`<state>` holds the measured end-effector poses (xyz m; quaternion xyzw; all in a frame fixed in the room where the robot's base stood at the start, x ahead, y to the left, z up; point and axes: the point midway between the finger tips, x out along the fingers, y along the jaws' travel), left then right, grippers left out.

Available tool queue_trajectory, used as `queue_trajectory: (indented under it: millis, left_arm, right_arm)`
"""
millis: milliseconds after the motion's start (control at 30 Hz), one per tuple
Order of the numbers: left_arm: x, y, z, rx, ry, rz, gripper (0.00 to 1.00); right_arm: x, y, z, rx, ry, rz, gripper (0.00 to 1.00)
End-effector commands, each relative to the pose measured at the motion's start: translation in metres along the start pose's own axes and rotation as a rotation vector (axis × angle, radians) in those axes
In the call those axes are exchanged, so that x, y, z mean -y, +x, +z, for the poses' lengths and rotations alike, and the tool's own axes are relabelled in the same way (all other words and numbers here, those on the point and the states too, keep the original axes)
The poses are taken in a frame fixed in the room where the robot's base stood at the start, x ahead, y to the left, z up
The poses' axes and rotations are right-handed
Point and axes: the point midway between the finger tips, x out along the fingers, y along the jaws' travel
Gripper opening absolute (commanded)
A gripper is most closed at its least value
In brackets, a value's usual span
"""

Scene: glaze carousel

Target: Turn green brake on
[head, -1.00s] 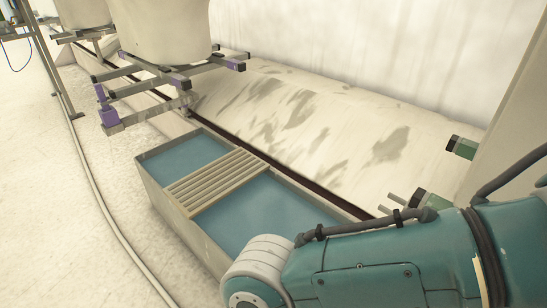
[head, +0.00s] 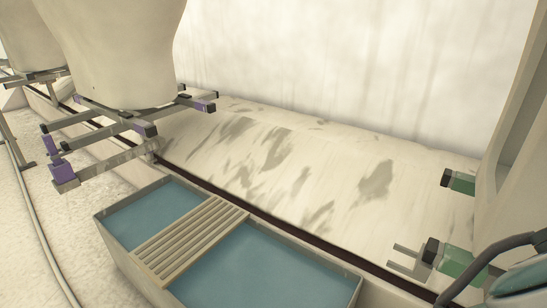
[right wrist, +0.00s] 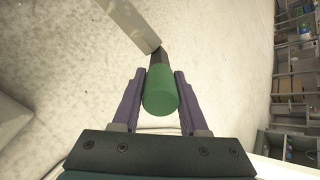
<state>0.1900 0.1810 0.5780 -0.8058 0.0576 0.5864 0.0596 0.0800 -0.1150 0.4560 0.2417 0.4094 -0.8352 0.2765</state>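A green cylindrical handle (right wrist: 160,96), which I take for the green brake, shows in the right wrist view. It sits on a dark shaft (right wrist: 158,57) that meets a pale metal bar (right wrist: 125,22). My right gripper (right wrist: 160,80) has its two purple fingers close on both sides of the handle, apparently pressed on it. The contact faces are hard to see. In the head view, my teal right arm (head: 522,282) shows only at the lower right edge, and its gripper is out of that picture. My left gripper is in neither view.
A trough of blue liquid with a slatted rack (head: 192,240) stands at the bottom centre. A pot (head: 115,50) rests on a purple-tipped metal carrier (head: 100,140) at left. Green-ended arms (head: 455,262) are near the right pillar. Shelves (right wrist: 295,80) line the wrist view's right.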

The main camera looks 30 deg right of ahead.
Motion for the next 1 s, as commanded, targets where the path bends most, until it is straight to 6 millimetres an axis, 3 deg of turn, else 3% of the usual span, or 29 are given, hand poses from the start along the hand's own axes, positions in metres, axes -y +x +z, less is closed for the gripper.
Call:
queue_trajectory:
  millis: [33, 267, 567, 1000]
  left_arm:
    - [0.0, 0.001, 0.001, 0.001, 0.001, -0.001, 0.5]
    - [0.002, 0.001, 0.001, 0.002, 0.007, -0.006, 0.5]
    - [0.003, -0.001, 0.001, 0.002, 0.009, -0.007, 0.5]
    - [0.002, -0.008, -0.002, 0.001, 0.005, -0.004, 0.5]
  right_arm:
    - [-0.002, 0.001, 0.0, -0.001, 0.004, 0.003, 0.48]
    - [-0.001, 0.001, 0.0, 0.0, 0.003, 0.002, 0.72]
    - [-0.001, -0.003, 0.0, 0.0, 0.002, 0.003, 0.72]
    - [-0.001, -0.081, 0.0, -0.002, 0.003, 0.004, 0.72]
